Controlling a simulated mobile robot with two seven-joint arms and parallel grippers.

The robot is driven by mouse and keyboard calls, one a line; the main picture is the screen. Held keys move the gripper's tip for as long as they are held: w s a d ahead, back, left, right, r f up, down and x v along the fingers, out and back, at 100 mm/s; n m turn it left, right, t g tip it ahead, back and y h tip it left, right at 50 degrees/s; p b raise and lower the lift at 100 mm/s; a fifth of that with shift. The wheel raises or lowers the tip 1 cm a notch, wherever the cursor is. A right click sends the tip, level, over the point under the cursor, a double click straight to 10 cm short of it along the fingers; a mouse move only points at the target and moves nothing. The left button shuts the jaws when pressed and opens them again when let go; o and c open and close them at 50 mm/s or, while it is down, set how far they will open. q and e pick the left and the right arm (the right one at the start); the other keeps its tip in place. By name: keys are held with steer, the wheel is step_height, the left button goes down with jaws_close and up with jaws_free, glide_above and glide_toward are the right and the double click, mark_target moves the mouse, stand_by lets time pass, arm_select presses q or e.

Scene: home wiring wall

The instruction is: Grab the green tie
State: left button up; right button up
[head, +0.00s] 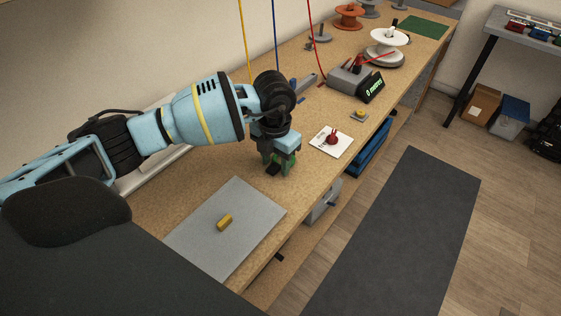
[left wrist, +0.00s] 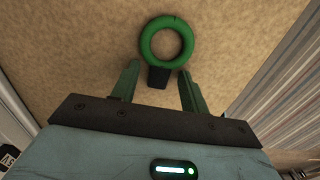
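The green tie (left wrist: 145,40) is a bright green ring with a short black tab (left wrist: 158,78), on the tan worktop in the left wrist view. My left gripper (left wrist: 158,72) is open. Its two fingers stand on either side of the black tab, with a small gap on each side, and the ring lies beyond the fingertips. In the head view my left gripper (head: 277,166) points down low over the bench, and the tie is mostly hidden by it. My right gripper is not in view.
A grey mat (head: 240,250) with a yellow block (head: 225,222) lies nearer on the bench (head: 215,170). A white card (head: 322,147) with a red item (head: 333,137) lies to the right. Spools (head: 388,35) and a grey device with a dark display (head: 371,88) stand farther back.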

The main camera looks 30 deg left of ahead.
mark_target(277, 168)
arm_select(q)
steer(key=c, duration=0.9)
steer(key=shift+o, duration=0.2)
steer(key=shift+r, duration=0.5)
steer(key=r, duration=0.2)
steer(key=shift+s+d+r, duration=0.2)
steer(key=shift+d+r, duration=0.15)
steer(key=shift+d, duration=0.05)
jaws_close()
steer(key=s+d+r, duration=0.1)
steer(key=s+d, duration=0.8)
steer(key=d, duration=0.3)
steer(key=shift+r, duration=0.15)
